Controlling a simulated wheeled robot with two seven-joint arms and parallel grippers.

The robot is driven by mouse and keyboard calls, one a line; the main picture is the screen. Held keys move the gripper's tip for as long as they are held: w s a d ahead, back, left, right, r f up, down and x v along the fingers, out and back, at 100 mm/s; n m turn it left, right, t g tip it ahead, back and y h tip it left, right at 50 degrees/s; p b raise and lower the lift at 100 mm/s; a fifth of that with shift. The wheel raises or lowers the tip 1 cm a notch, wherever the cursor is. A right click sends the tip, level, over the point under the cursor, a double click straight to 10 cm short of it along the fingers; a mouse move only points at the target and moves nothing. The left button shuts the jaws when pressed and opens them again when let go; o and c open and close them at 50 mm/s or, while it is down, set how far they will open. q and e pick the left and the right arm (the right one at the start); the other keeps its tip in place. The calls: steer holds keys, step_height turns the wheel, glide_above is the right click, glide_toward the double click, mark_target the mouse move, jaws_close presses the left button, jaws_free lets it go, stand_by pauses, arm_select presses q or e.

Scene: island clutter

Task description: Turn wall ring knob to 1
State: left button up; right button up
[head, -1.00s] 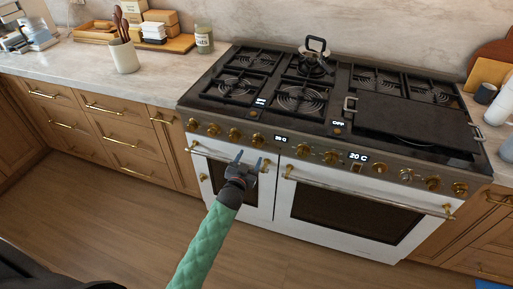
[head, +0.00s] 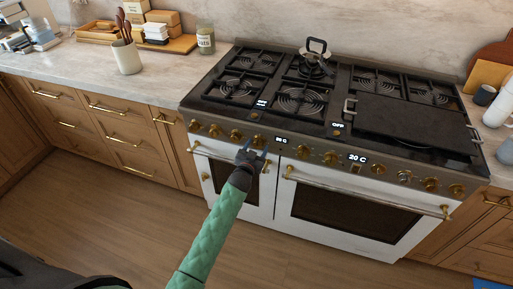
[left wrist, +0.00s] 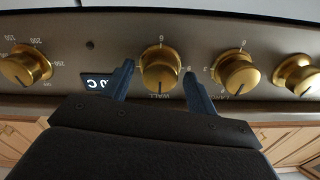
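The wall ring knob (left wrist: 160,70) is brass, with the upside-down label WALL beside it in the left wrist view. In the head view it is the brass knob (head: 257,141) just left of the small display. My left gripper (head: 252,153) is at the front of the range by this knob. In the left wrist view its two dark fingers (left wrist: 158,82) are open, one on each side of the knob, with a gap showing on both sides. I cannot read the knob's setting clearly. My right gripper is not in view.
Other brass knobs flank it in the left wrist view, one close on the right (left wrist: 238,74) and one farther left (left wrist: 25,66). A small display (head: 281,140) is beside the knob. Oven door handles (head: 222,153) run just below. The floor in front is clear.

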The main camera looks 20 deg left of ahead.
arm_select(q)
steer(key=c, duration=0.8)
steer(key=shift+c, duration=0.2)
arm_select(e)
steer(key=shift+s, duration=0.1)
arm_select(q)
steer(key=shift+m, duration=0.7)
steer(key=shift+f+m+b, duration=0.1)
steer(key=shift+m+b, duration=0.4)
steer(key=shift+m, duration=1.5)
steer(key=shift+m+b, duration=0.3)
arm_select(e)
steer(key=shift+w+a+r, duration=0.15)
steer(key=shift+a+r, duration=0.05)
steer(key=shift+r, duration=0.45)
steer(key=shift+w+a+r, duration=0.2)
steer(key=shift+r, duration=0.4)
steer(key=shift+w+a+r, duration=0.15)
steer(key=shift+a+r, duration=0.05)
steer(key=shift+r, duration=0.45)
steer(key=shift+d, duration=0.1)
